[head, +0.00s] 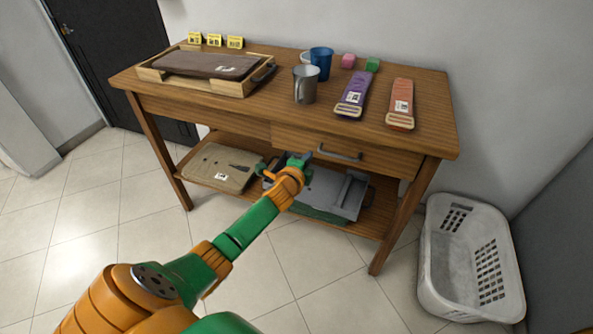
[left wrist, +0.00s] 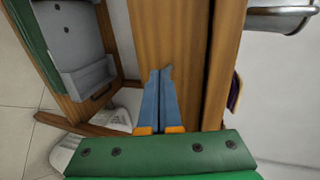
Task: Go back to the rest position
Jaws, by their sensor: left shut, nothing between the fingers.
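My left gripper (head: 298,162) is in front of the wooden table, near the drawer front and below the left end of its handle. In the left wrist view the two blue fingers (left wrist: 163,95) lie together, shut and empty, against a background of brown wood. I cannot tell whether they touch the wood. The drawer (head: 300,138) looks closed, with a grey handle (head: 339,153). My right gripper is not in view.
The wooden table (head: 180,104) bears a tray (head: 233,89), a metal mug (head: 305,85), a blue cup (head: 322,62), and purple (head: 353,92) and orange (head: 401,101) straps. A grey case (head: 335,190) lies on the lower shelf. A white basket (head: 466,262) stands right. Floor at left is clear.

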